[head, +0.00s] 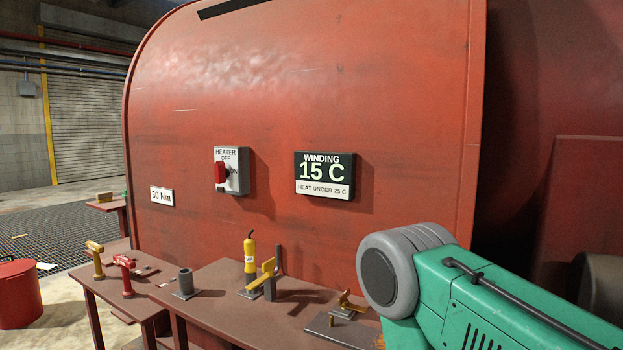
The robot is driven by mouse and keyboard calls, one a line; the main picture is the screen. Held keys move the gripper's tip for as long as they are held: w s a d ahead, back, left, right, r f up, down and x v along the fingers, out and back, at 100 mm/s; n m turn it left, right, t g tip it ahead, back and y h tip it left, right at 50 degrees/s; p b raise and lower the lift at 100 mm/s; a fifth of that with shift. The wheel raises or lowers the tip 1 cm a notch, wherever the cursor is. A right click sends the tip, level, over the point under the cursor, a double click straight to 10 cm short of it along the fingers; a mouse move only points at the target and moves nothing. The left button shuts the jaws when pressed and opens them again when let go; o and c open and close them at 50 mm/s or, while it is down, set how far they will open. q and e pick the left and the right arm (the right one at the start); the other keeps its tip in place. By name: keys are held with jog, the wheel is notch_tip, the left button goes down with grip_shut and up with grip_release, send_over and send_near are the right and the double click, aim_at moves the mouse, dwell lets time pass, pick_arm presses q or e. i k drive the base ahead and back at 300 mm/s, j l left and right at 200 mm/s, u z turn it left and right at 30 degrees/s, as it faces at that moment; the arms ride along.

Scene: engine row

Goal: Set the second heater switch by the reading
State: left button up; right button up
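A grey heater switch box (240,181) is mounted on the red machine housing, left of the middle of the head view. It is marked HEATER, with OFF at the top and ON at the right. Its red handle (220,172) looks upright, under the OFF mark. To its right, a dark display (324,168) reads WINDING 15 C, with HEAT UNDER 25 C on its white strip. Only one heater switch shows. Part of my green right arm is at the lower right, apart from the switch. Neither gripper is in view.
A 30 Nm label (162,196) is on the housing (400,90). Below, a brown bench (215,308) carries a yellow tool (249,254) and several small fittings. A red drum (18,293) stands at the far left. The space before the switch looks clear.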

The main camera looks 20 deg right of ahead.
aim_at(221, 173)
jog(key=i+j+z, duration=0.15)
jog(key=i+j, duration=0.5)
jog(key=i, duration=0.15)
